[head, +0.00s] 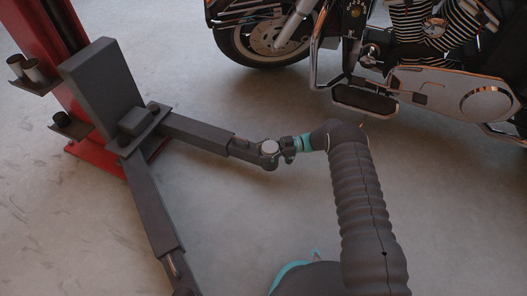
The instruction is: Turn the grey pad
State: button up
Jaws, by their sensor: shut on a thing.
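The grey pad (269,147) is a small round disc on the end of the dark lift arm (203,135) that reaches right from the red post. My gripper (286,148) is at the right side of the pad, at the end of my dark ribbed arm with a teal ring near the wrist. It is shut on the pad's right edge. The fingers are small in this view and the exact contact is hard to make out. The pad's top face shows and looks level.
A red lift post (80,85) stands at the left with cup-shaped holders (33,69) on it. A second lift arm (150,205) runs toward the bottom. A motorcycle (385,85) stands at the upper right. Grey concrete floor (70,240) is bare at lower left.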

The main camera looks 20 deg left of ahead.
jog(key=shift+s+f, duration=0.1)
jog(key=shift+f, duration=0.1)
dwell(0.5)
jog(key=o, duration=0.9)
jog(key=shift+o, duration=0.6)
jog(key=shift+r, duration=0.1)
jog(key=shift+d, duration=0.1)
jog(key=v, duration=1.2)
